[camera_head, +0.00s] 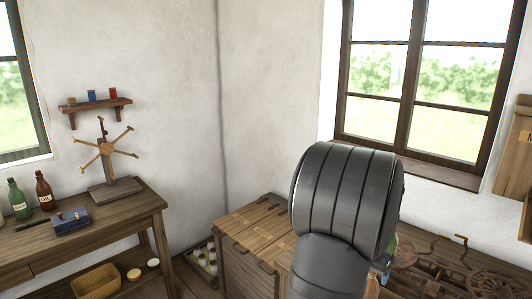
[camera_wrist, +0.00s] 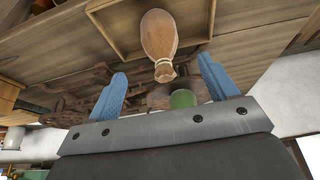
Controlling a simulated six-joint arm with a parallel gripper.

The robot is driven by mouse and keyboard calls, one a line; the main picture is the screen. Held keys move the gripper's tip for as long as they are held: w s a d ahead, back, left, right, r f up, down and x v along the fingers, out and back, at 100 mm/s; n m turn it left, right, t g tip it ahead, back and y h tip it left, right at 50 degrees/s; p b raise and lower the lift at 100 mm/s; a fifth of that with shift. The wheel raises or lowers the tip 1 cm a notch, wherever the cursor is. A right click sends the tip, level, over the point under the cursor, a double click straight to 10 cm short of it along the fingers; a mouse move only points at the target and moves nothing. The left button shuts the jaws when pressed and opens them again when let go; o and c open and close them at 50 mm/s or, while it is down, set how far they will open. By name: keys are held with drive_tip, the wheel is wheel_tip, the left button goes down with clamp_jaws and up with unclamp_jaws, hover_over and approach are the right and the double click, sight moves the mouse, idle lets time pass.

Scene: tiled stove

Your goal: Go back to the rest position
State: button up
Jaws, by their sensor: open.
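My gripper (camera_wrist: 162,82) shows in the wrist view, with two blue fingers spread wide apart. Nothing is held between them. A brown, bulb-shaped thing (camera_wrist: 160,34) with a narrow, tied-looking neck lies just beyond the fingertips, apart from both. It is inside or over a shallow wooden tray (camera_wrist: 104,22); I cannot tell which.
Wooden crates (camera_head: 246,240) stand left of my arm. Rusty metal wheels and chains (camera_head: 432,278) lie to the right, below the window. A workbench (camera_head: 120,212) with bottles (camera_head: 44,192) and a spoked stand (camera_head: 108,150) is at the left.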

drive_tip(key=x, duration=0.9)
drive_tip(key=shift+f, duration=0.2)
wheel_tip(320, 180, up, 4)
drive_tip(key=shift+r, duration=0.1)
drive_tip(key=shift+s+d+r, duration=0.45)
drive_tip(key=shift+s+r, duration=0.2)
drive_tip(key=shift+s, duration=0.15)
drive_tip(key=shift+s+d+r, duration=0.1)
drive_tip(key=shift+s+r, duration=0.05)
drive_tip(key=shift+s, duration=0.1)
